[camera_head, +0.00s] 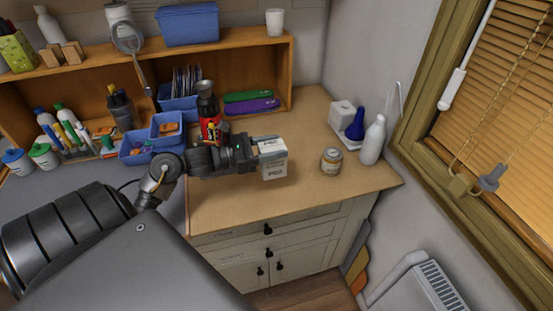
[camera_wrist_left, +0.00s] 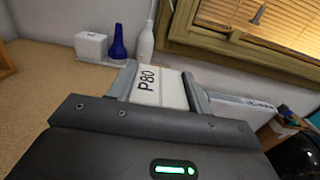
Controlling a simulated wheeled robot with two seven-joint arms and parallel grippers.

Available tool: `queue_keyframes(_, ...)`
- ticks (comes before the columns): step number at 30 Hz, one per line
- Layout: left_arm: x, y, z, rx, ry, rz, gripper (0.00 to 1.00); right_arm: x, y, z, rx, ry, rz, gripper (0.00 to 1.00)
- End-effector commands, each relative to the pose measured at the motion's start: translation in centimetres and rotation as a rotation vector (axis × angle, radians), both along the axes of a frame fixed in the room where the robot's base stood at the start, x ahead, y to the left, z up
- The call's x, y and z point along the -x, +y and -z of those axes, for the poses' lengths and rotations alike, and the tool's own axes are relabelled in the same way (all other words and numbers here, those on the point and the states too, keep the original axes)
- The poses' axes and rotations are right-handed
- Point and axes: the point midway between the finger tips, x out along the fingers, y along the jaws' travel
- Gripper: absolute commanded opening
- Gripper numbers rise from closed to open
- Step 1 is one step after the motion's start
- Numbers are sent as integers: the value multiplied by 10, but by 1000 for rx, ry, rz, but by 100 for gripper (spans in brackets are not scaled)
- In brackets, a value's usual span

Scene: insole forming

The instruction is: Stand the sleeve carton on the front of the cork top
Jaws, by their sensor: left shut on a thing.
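The sleeve carton (camera_head: 273,166) is a small white box with dark print. It is upright at the front part of the cork top (camera_head: 228,213). My left gripper (camera_head: 268,146) is shut on its upper part. In the left wrist view the carton (camera_wrist_left: 160,87) shows "P80" between the two fingers of the left gripper (camera_wrist_left: 166,90). I cannot tell whether its bottom touches the cork top. My right gripper is not in view.
A small lidded jar (camera_head: 331,161) stands to the right of the carton. A white bottle (camera_head: 373,142) and a blue bottle (camera_head: 356,125) stand at the back right. Blue bins (camera_head: 167,127) are at left. The front strip is clear.

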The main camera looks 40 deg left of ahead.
Motion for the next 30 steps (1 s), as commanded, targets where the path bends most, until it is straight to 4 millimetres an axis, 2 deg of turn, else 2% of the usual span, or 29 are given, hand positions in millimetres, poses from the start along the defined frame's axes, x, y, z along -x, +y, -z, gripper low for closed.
queue_keyframes(1,-7,4,19,5,3,-1,19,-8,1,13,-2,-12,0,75)
queue_keyframes(6,-25,13,42,4,3,0,19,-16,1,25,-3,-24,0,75)
queue_keyframes(14,-31,17,49,1,2,1,19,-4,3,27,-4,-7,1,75)
queue_keyframes(17,-36,20,57,3,3,0,19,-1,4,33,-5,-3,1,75)
queue_keyframes(24,-36,21,83,3,2,-2,19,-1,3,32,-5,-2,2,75)
queue_keyframes(30,-35,20,85,1,2,0,19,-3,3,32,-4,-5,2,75)
